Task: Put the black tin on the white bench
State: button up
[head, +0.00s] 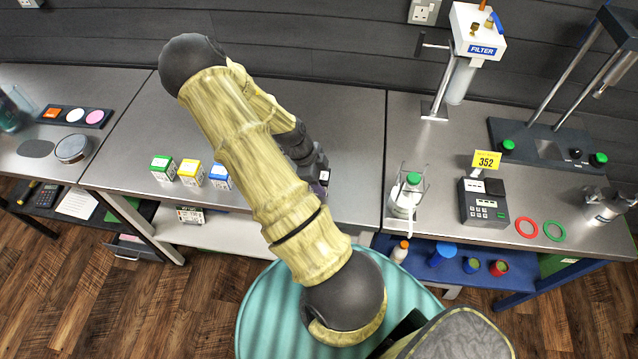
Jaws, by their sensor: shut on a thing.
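My gripper (319,185) is at the end of my arm, over the right part of the middle bench. It points down and is partly hidden behind my arm. It is shut on a dark thing, which I take to be the black tin; its outline is not clear against the dark wrist. The white bench (125,160) is the middle one, with a grey metal top and a white frame and lower shelf. I cannot tell whether the held thing touches the top. No other black tin stands out.
Green, yellow and blue-topped boxes (191,174) stand at the white bench's front. A green-capped bottle (405,195), a keypad device (483,203) and a filter stand (462,70) occupy the right bench. A round teal table (262,310) is below. The white bench's left rear is clear.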

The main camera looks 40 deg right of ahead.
jog(key=shift+s, duration=0.3)
notch_tip(320, 180, down, 3)
jog(key=shift+w+f+p, duration=0.15)
jog(key=shift+f+p, duration=0.05)
jog(key=shift+p, duration=0.35)
jog(key=shift+f, duration=0.15)
jog(key=o, duration=1.1)
jog(key=shift+f, duration=0.15)
jog(key=b+v, duration=0.3)
jog(key=v, duration=0.9)
